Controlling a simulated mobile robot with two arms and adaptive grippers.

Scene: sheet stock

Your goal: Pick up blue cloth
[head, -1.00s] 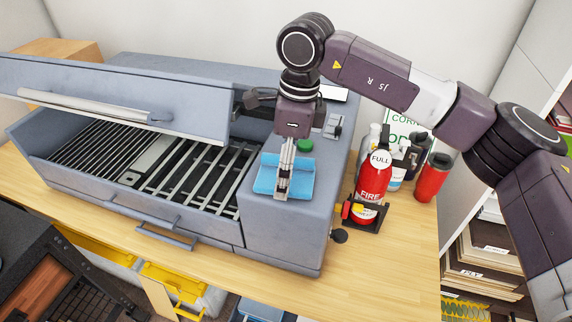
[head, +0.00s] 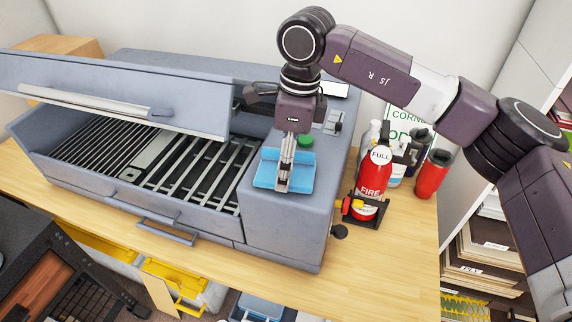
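The blue cloth (head: 268,172) lies folded on the flat grey top at the right end of the large grey machine (head: 285,225). My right gripper (head: 284,188) points down over the middle of the cloth, with its fingertips at or just above it. The fingers appear narrow and close together from this angle. I cannot tell whether they are open or closed on the cloth. The fingers hide the middle of the cloth. My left gripper is not in view.
The machine's lid (head: 120,92) is raised over metal slats. A red fire extinguisher (head: 372,175) in a black stand, a red cup (head: 433,174) and several bottles stand right of the machine on the wooden table (head: 400,255). Shelves with papers are at the far right.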

